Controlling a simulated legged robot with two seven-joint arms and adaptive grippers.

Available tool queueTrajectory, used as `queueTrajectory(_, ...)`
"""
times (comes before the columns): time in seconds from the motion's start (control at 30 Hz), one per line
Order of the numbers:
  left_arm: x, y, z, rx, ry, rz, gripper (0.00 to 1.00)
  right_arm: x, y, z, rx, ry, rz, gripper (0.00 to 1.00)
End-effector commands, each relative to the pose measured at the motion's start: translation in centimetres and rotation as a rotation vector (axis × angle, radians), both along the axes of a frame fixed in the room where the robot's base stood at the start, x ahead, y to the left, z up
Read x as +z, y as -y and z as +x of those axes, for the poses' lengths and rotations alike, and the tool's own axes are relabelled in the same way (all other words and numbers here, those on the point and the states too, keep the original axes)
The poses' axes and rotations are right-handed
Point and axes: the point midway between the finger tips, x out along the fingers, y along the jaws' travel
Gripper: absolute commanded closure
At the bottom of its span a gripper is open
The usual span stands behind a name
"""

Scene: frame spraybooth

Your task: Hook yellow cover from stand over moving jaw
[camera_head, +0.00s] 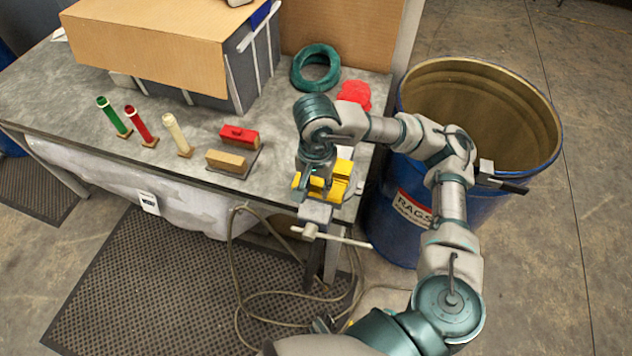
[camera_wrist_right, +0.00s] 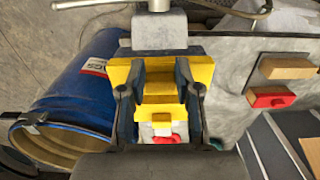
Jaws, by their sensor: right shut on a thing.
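My right gripper (camera_head: 316,183) points down over the vise (camera_head: 316,211) at the table's front right corner. It is shut on the yellow cover (camera_wrist_right: 158,89), which shows between its fingers (camera_wrist_right: 160,86) in the right wrist view. Yellow pieces (camera_head: 341,187) also show around the fingers in the head view. The cover is at the vise jaws; I cannot tell whether it is seated on the moving jaw. The stand (camera_head: 212,167) is a dark plate with a bare wooden block (camera_head: 226,163) and a red cover (camera_head: 238,134) on the other block. My left gripper is out of view.
Green, red and cream tubes (camera_head: 177,135) stand left of the stand. A grey crate (camera_head: 240,75) and cardboard box (camera_head: 150,50) are behind. A green coil (camera_head: 316,68) and red cloth (camera_head: 354,94) lie near the right edge. A blue rag drum (camera_head: 385,226) stands beside the table.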

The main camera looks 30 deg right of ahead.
Motion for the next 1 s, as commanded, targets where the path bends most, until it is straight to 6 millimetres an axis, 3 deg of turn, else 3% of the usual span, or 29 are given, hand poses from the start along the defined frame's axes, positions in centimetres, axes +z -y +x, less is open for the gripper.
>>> queueTrajectory(0.17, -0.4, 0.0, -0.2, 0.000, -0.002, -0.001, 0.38, -0.5, -0.2, 0.0, 0.000, -0.001, -0.001, 1.00)
queueTrajectory(0.2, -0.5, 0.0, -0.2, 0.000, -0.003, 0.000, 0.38, -0.5, -0.3, 0.0, 0.000, -0.001, -0.001, 0.65)
queueTrajectory(0.3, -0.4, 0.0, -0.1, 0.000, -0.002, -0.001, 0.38, -0.4, -0.3, 0.0, 0.000, 0.000, 0.000, 0.40)
queueTrajectory(0.7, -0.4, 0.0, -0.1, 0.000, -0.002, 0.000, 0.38, 0.0, -0.2, 0.0, -0.001, 0.001, 0.000, 0.38)
queueTrajectory(0.83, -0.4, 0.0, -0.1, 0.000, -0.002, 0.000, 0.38, 1.7, -0.2, 0.1, -0.002, 0.004, 0.000, 0.38)
queueTrajectory(1.0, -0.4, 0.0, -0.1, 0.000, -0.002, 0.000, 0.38, 5.1, -0.2, 0.1, -0.002, 0.007, 0.000, 0.38)
